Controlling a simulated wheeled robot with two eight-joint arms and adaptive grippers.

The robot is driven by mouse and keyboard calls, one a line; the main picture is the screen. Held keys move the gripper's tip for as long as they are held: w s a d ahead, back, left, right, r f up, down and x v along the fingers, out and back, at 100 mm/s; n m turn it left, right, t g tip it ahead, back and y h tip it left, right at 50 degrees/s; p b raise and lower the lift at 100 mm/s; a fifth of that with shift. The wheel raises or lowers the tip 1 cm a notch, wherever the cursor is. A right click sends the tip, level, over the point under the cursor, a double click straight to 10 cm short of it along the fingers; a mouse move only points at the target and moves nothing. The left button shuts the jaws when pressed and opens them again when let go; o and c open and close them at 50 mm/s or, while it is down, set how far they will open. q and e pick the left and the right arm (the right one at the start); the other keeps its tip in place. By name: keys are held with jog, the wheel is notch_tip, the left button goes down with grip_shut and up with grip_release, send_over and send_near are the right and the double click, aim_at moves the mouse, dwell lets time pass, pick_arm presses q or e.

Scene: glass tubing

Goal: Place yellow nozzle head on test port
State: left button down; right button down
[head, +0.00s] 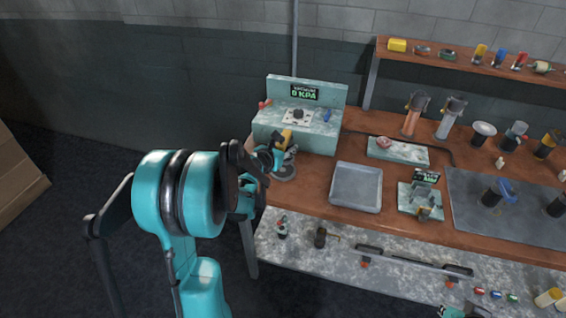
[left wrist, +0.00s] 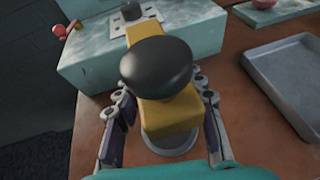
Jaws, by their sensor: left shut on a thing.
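The yellow nozzle head (left wrist: 172,115) is a yellow block with a black rounded cap on top, seen large in the left wrist view. My left gripper (left wrist: 163,118) is shut on it, with one finger on each side. In the head view the gripper (head: 276,155) is at the left end of the bench, just in front of the teal test unit (head: 322,136) with its "0 KPA" display. A round grey base (head: 284,173) lies below the gripper; I cannot tell whether the nozzle touches it. I cannot tell which part is the test port. My right gripper (head: 462,311) barely shows at the bottom edge.
A grey tray (head: 356,187) lies right of the gripper. A small teal stand (head: 421,203) and a dark mat (head: 505,215) are further right. A shelf (head: 470,65) with small parts is behind. A red knob (left wrist: 58,30) sticks out at the unit's left.

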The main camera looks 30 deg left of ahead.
pick_arm(q)
jog(key=shift+s+a+f, duration=0.4)
jog(key=shift+s, duration=0.05)
notch_tip(320, 180, down, 4)
jog(key=shift+b, duration=1.2)
jog(key=shift+r, duration=0.15)
jog(key=c, duration=1.3)
grip_release()
jog(key=shift+f, duration=0.2)
jog(key=shift+c, duration=0.2)
jog(key=o, duration=0.4)
jog(key=shift+r, duration=0.15)
